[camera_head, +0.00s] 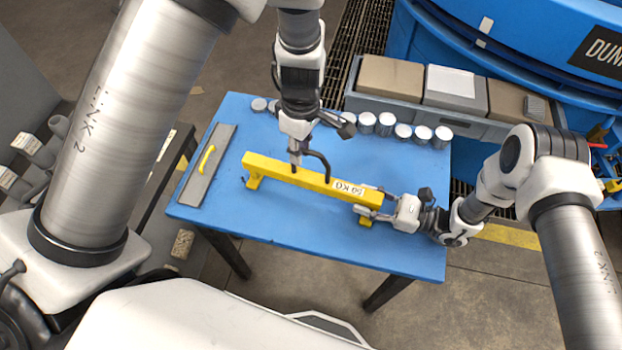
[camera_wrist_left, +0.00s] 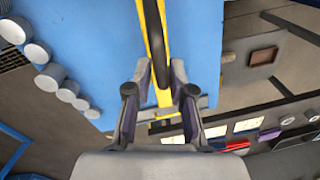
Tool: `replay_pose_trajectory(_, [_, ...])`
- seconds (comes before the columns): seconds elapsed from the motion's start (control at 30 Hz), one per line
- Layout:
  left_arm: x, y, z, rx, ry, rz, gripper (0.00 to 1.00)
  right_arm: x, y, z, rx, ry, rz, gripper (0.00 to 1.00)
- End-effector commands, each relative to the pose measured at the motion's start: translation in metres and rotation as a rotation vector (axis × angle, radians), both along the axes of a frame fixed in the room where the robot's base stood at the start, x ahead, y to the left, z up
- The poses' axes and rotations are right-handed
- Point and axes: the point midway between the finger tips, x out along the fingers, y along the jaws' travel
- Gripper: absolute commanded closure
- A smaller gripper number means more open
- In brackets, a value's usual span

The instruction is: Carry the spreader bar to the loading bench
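The yellow spreader bar (camera_head: 310,179), with a white weight label, lies across a blue-topped bench (camera_head: 300,235). A dark curved loop rises near its middle. My left gripper (camera_head: 296,160) is above the middle of the bar, beside the loop. In the left wrist view, my left gripper (camera_wrist_left: 159,92) has its fingers apart, with the yellow bar (camera_wrist_left: 162,98) and dark loop showing between them. My right gripper (camera_head: 388,204) is at the bar's right end. Its fingertips are too small and partly hidden to tell whether they grip the bar.
A grey plate with a yellow handle (camera_head: 207,160) lies at the bench's left. Several metal cylinders (camera_head: 385,124) line the back edge. A grey tray with boxes (camera_head: 390,78) and the blue furnace wall (camera_head: 470,50) stand behind. The bench front is clear.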

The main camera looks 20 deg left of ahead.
Motion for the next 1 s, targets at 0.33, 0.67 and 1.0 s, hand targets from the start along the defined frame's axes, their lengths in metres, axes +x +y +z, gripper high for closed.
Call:
replay_pose_trajectory(0.33, [0.001, 0.000, 0.001, 0.000, -0.002, -0.001, 1.00, 0.000, 0.000, 0.002, 0.002, 0.000, 0.001, 1.00])
replay_pose_trajectory(0.67, [0.001, 0.000, 0.025, 0.000, -0.002, -0.001, 1.00, 0.000, 0.000, 0.025, 0.003, 0.001, 0.001, 1.00])
replay_pose_trajectory(1.0, [0.001, 0.000, 0.053, -0.001, -0.002, -0.002, 1.00, 0.000, 0.000, 0.053, 0.003, 0.001, 0.002, 1.00])
